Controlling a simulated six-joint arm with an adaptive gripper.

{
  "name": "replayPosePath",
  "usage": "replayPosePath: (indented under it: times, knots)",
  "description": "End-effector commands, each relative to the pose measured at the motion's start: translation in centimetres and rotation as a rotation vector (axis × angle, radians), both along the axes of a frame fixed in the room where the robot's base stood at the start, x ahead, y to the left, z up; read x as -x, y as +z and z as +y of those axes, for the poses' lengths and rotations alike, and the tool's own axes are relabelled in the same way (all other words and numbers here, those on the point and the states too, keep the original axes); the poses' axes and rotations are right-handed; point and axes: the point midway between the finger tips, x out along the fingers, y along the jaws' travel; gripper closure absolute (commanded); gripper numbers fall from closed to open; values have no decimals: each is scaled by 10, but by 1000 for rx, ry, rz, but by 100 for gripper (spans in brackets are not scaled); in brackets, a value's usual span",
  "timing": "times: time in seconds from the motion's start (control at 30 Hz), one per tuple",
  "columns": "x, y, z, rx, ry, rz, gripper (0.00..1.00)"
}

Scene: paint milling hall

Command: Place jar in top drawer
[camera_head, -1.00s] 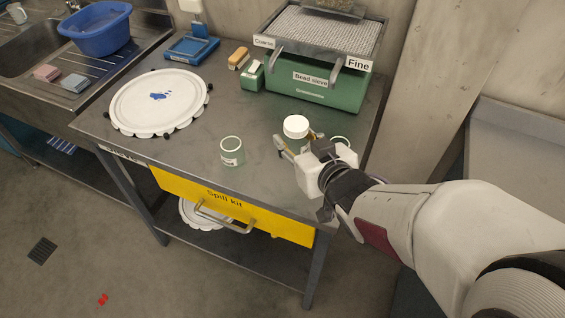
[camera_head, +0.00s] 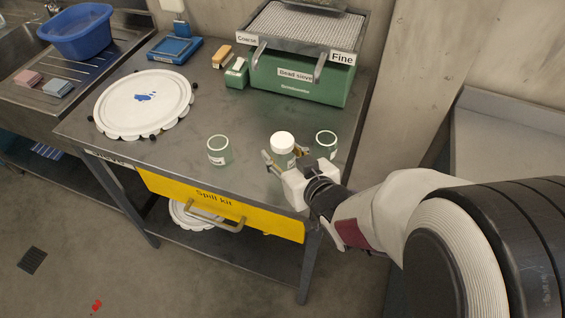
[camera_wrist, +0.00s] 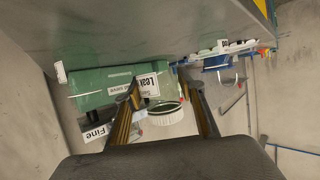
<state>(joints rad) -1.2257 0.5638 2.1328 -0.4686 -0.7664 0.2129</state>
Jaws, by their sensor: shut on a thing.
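The white-lidded jar (camera_head: 283,150) is upright between the fingers of my gripper (camera_head: 279,159), near the front right of the steel table. My gripper is shut on it. In the wrist view the jar's ribbed white lid (camera_wrist: 166,120) and pale label show between the two fingers (camera_wrist: 165,104). I cannot tell whether its base touches the table. A yellow drawer (camera_head: 165,187) labelled "Spill kit", with a grey bar handle, sits under the tabletop and looks shut. No other drawer shows.
Two open greenish jars stand on the table, one left (camera_head: 218,151) of my gripper and one just right (camera_head: 326,144) of it. A green bead sieve (camera_head: 300,85) stands behind. A round white lid (camera_head: 143,103) lies at left.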

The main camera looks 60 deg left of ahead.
Motion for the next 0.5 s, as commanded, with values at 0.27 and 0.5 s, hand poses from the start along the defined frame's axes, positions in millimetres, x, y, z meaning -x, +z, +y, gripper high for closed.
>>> replayPosePath:
  times: [0.27, 0.5]
  knots:
    - [0, -18, 0, 3, -1, 2, 82]
    - [0, -35, 0, 1, 0, 1, 82]
